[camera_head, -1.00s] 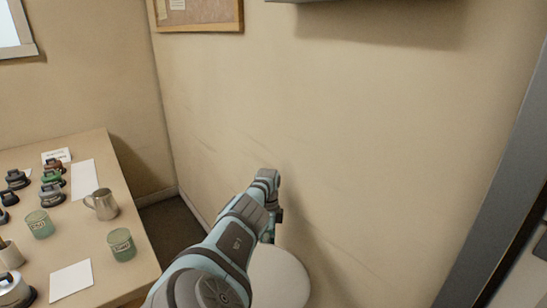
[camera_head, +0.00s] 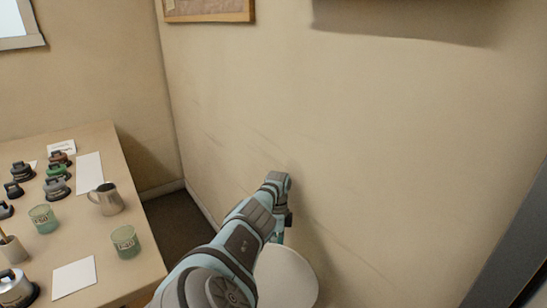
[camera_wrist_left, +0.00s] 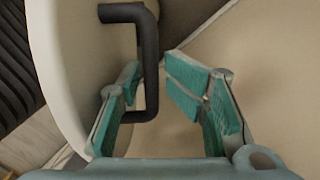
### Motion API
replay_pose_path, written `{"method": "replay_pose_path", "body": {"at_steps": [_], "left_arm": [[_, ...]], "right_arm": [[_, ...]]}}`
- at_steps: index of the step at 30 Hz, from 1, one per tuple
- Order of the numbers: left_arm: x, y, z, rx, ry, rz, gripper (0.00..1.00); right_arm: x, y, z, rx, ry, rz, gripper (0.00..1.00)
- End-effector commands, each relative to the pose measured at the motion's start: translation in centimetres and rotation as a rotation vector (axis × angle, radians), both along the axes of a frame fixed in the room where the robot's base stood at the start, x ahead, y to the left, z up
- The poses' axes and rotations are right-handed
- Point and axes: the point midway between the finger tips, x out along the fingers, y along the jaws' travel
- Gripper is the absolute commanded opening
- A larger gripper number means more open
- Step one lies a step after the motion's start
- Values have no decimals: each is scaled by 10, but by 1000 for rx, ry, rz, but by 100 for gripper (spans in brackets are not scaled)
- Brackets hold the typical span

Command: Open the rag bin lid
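The rag bin's round white lid (camera_head: 287,277) shows at the bottom centre of the head view, partly behind my left arm. In the left wrist view the lid's pale face and rim (camera_wrist_left: 62,75) fill the left side, with a dark bent bar handle (camera_wrist_left: 150,62) standing off it. My left gripper (camera_wrist_left: 162,85) is open, its teal-padded fingers on either side of the handle's long bar. The bar looks apart from the right finger; whether the left finger touches the handle is unclear. My right gripper is not in view.
A wooden table (camera_head: 128,285) at left holds green glass jars (camera_head: 125,242), a metal pitcher (camera_head: 106,199), several lidded pots and paper sheets. A bare beige wall (camera_head: 380,150) stands close behind the bin. A grey upright edge (camera_head: 515,250) is at right.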

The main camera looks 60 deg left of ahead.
Motion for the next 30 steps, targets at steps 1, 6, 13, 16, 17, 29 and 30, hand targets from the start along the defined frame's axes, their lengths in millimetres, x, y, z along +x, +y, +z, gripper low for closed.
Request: {"method": "replay_pose_path", "body": {"at_steps": [1,6,13,16,17,29,30], "left_arm": [[0,0,0,0,0,0,31],[0,0,0,0,0,1,31],[4,6,34,5,-3,0,31],[8,10,63,5,-5,0,31],[9,11,71,5,-5,0,31],[14,17,121,4,1,0,31],[14,17,121,4,1,0,31]], "right_arm": [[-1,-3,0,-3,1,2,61],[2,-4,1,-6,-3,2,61],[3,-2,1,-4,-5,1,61],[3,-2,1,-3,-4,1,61],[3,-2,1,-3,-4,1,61],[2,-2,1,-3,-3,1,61],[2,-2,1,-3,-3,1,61]]}}
